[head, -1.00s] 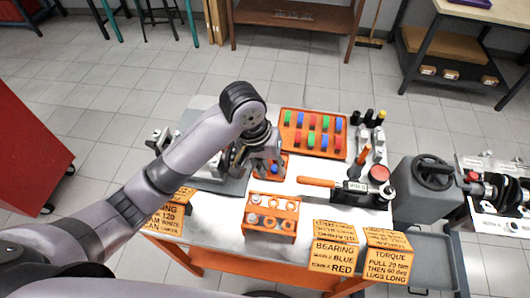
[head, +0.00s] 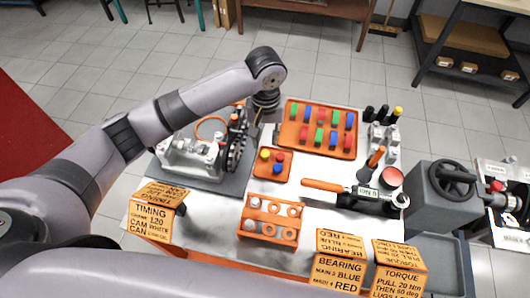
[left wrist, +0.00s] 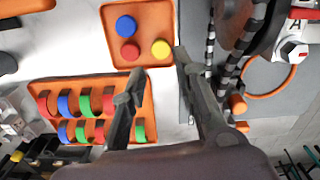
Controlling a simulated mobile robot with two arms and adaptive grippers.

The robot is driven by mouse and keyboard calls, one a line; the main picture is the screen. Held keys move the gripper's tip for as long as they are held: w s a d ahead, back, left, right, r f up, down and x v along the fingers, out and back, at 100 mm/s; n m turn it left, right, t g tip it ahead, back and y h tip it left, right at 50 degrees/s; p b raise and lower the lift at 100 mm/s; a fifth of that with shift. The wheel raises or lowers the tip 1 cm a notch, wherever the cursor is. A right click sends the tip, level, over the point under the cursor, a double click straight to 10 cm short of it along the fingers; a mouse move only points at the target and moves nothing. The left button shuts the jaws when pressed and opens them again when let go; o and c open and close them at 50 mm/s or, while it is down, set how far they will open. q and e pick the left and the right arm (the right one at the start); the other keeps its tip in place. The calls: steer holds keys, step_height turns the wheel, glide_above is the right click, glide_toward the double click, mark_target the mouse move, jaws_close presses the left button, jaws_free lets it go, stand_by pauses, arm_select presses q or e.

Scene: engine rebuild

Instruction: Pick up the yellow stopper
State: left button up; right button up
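The yellow stopper (head: 265,154) sits with a red stopper (head: 280,156) and a blue stopper (head: 277,169) in a small orange tray (head: 262,174). In the left wrist view the yellow stopper (left wrist: 161,48) lies just beyond the gap between my left gripper's fingertips. My left gripper (left wrist: 158,66) is open and empty, with its fingers spread. In the head view my left arm reaches to the back of the table; its wrist hides most of the gripper. My right gripper is not in view.
A larger orange tray (head: 291,142) with several coloured pieces stands behind the small tray. An engine block (head: 196,160) with a chain is at left. An orange holder (head: 270,238) stands in front. A torque wrench (head: 340,188) lies at right. A yellow-topped piece (head: 398,111) stands at back right.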

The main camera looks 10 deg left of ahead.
mark_target(265, 153)
arm_select(q)
steer(key=shift+f, duration=1.55)
step_height(265, 153, down, 4)
steer(key=shift+f+p, duration=0.1)
steer(key=shift+p, duration=0.6)
steer(key=shift+f, duration=0.1)
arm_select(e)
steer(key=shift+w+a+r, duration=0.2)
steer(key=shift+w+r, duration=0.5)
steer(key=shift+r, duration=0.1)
arm_select(q)
steer(key=c, duration=0.4)
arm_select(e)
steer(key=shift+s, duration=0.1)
